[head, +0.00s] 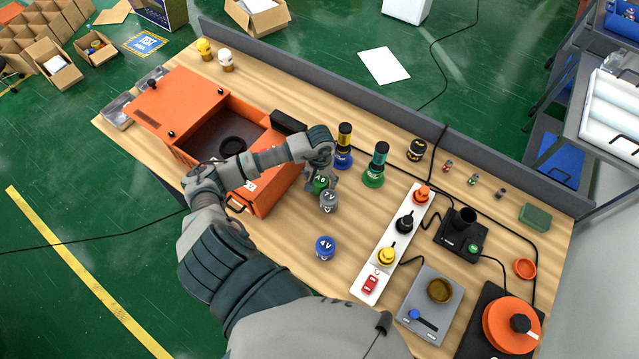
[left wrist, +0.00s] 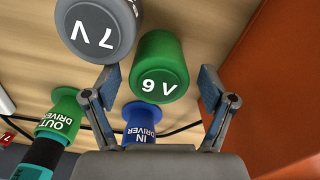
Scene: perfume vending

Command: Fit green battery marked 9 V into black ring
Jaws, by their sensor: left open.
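The green battery marked 9 V (head: 320,186) stands on the wooden table just right of the orange box; in the left wrist view the battery (left wrist: 163,65) shows its marked end between my fingers. My left gripper (head: 322,175) is open, with one finger on each side of the battery; the left wrist view shows the gripper (left wrist: 158,80) with gaps at both fingers. A black ring-shaped thing (head: 232,146) shows in the open orange box (head: 267,192), partly hidden by my left arm. My right gripper is out of view.
A grey 7 V battery (head: 329,201) stands close beside the green one, also in the left wrist view (left wrist: 97,30). A blue 4 V battery (head: 325,246) stands nearer. Blue-based (head: 343,158) and green-based (head: 373,178) drivers stand behind. A white switch strip (head: 395,244) lies right.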

